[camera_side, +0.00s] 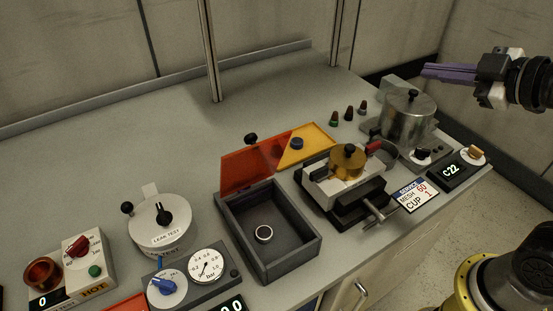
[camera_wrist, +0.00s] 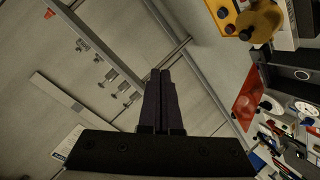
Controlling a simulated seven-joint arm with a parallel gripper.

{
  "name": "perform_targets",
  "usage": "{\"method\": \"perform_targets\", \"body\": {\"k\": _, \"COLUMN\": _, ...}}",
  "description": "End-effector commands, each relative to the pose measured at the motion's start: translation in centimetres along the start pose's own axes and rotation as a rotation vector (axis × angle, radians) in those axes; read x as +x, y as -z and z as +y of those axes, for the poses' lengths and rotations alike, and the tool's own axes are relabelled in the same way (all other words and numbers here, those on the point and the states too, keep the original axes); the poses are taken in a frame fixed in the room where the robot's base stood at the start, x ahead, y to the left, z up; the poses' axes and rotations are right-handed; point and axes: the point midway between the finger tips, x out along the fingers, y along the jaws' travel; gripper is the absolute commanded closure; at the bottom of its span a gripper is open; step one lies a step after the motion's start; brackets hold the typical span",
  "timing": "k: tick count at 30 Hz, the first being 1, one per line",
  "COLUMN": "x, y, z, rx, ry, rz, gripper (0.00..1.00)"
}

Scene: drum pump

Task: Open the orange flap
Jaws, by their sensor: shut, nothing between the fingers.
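The orange flap (camera_side: 247,163) is a see-through orange lid at the back edge of a dark grey box (camera_side: 294,257). It stands raised, leaning back, and the box is uncovered. A black knob (camera_side: 251,138) shows at the flap's top edge. In the wrist view the flap (camera_wrist: 247,97) is at the right. My gripper (camera_side: 424,71) is at the upper right of the side view, high above the bench and well away from the flap. Its purple fingers are together and empty, as the wrist view (camera_wrist: 160,73) also shows.
A metal pot (camera_side: 408,117) stands below my gripper. A vise-like fixture with a brass cap (camera_side: 347,158) stands right of the box, and a yellow plate (camera_side: 306,143) lies behind. A leak-test dial (camera_side: 160,226) and gauge (camera_side: 206,265) are left. The back left bench is clear.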

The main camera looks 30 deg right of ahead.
Motion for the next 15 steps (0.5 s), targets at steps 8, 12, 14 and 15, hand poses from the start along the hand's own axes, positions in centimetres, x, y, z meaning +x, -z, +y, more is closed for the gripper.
{"method": "perform_targets", "body": {"k": 8, "x": 4.2, "y": 5.9, "z": -0.1, "rx": -0.467, "ry": -0.2, "rz": 0.302, "gripper": 1.0}}
{"method": "perform_targets", "body": {"k": 12, "x": 5.4, "y": 8.2, "z": -2.1, "rx": -0.664, "ry": -0.311, "rz": 0.446, "gripper": 1.0}}
{"method": "perform_targets", "body": {"k": 14, "x": 5.6, "y": 9.1, "z": -3.3, "rx": -0.737, "ry": -0.36, "rz": 0.507, "gripper": 1.0}}
{"method": "perform_targets", "body": {"k": 15, "x": 5.7, "y": 9.5, "z": -4.2, "rx": -0.782, "ry": -0.395, "rz": 0.547, "gripper": 1.0}}
